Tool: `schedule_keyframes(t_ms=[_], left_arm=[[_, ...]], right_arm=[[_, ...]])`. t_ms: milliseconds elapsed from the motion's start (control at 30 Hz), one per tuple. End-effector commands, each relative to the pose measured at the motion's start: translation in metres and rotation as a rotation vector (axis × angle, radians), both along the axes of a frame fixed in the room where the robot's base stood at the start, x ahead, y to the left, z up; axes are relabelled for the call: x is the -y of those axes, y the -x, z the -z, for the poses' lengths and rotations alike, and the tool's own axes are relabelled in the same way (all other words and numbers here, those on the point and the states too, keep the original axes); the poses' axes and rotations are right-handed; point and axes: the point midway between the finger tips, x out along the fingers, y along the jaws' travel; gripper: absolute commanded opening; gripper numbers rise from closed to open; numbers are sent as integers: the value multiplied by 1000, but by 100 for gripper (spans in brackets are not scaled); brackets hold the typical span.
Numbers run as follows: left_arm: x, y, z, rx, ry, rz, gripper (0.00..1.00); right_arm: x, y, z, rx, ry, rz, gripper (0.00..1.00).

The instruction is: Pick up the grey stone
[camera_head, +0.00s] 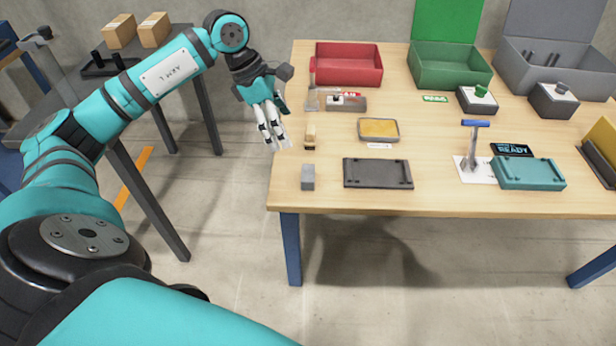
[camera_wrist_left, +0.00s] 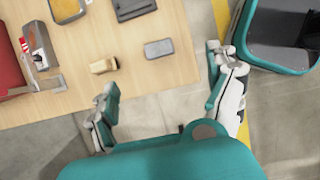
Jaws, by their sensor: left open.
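The grey stone (camera_head: 308,177), a small rectangular block, lies on the wooden table (camera_head: 450,198) near its front left corner. It also shows in the left wrist view (camera_wrist_left: 158,48), near the table edge and between the lines of my fingers. My left gripper (camera_head: 272,140) is open and empty, pointing down by the table's left edge, up and to the left of the stone in the head view. In the left wrist view its fingers (camera_wrist_left: 162,75) are spread wide, and nothing is between them. The gripper is apart from the stone. My right gripper is not in view.
A small wooden-handled brush (camera_head: 310,136) lies just behind the stone, and a dark tray (camera_head: 378,173) lies to its right. A yellow-filled dish (camera_head: 379,129) and a red bin (camera_head: 348,64) stand farther back. A dark side table (camera_head: 205,90) stands left, across a floor gap.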

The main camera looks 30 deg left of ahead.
Motion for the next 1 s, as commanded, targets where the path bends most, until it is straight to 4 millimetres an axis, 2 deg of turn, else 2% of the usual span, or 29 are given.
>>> schedule_keyframes(t_ms=[400, 500, 767, 1000], left_arm=[[29, -16, 82, -7, 5, 3, 88], [34, -20, 97, -6, 5, 3, 88], [39, -24, 115, -5, 4, 1, 88], [39, -32, 150, -5, 5, 2, 88]], right_arm=[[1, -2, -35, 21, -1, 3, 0], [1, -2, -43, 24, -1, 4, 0], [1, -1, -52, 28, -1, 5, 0], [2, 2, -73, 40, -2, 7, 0]])
